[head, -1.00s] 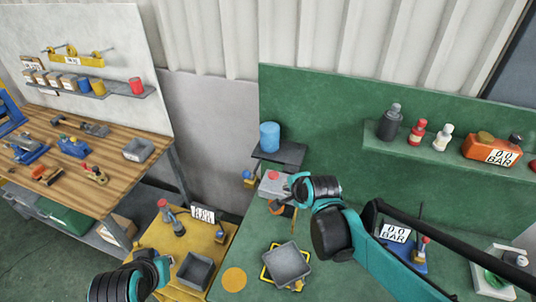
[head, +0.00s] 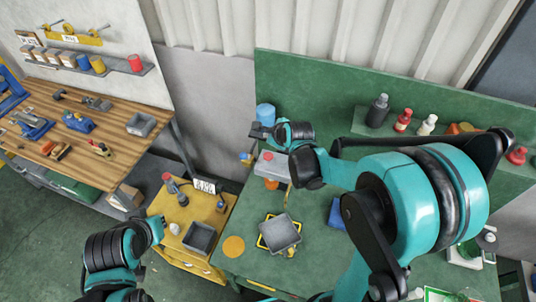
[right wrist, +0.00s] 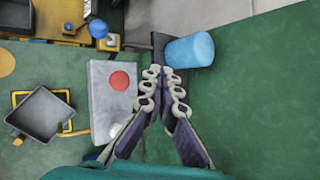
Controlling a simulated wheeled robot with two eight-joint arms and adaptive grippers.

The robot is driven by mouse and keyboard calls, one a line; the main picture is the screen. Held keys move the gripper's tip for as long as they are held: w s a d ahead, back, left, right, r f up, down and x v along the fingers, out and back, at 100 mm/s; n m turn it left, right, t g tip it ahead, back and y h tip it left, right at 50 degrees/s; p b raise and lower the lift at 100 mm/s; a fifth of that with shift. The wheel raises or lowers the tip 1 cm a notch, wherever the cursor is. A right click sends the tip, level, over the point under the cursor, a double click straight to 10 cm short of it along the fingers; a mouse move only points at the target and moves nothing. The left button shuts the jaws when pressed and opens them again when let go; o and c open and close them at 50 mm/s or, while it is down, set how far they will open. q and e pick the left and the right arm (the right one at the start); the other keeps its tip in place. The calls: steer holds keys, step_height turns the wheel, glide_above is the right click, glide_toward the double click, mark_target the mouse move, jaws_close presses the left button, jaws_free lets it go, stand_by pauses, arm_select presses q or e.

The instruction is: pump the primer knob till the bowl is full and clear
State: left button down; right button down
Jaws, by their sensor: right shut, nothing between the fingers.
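The red primer knob (head: 267,156) sits on top of a pale grey block (head: 272,165) on the green bench. It shows in the right wrist view as a red disc (right wrist: 119,80). Below the block in the head view is a small orange part (head: 271,184), perhaps the bowl; its fill and clarity cannot be made out. My right gripper (head: 258,131) is shut and empty, above and beyond the block. In the right wrist view its fingertips (right wrist: 162,74) are to the right of the knob, apart from it. My left gripper (head: 157,228) is over the yellow cart; its fingers are unclear.
A blue cylinder (right wrist: 189,51) stands on a dark shelf close to my right fingertips. A grey tray (head: 281,233) lies on the green bench (head: 315,200) in front of the block. A yellow cart (head: 160,248) holds another tray (head: 199,237). A shelf with bottles is at right.

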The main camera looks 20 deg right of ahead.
mark_target(267, 154)
steer(key=shift+f, duration=0.15)
step_height(267, 154, down, 8)
steer(key=b, duration=0.6)
steer(key=shift+f+b, duration=0.3)
steer(key=shift+b, duration=0.2)
stand_by(0.7)
steer(key=shift+f+b, duration=0.4)
steer(key=shift+b, duration=0.1)
steer(key=shift+f+b, duration=0.95)
stand_by(0.9)
steer(key=shift+r, duration=0.1)
steer(key=shift+r+p, duration=1.05)
steer(key=shift+r, duration=0.25)
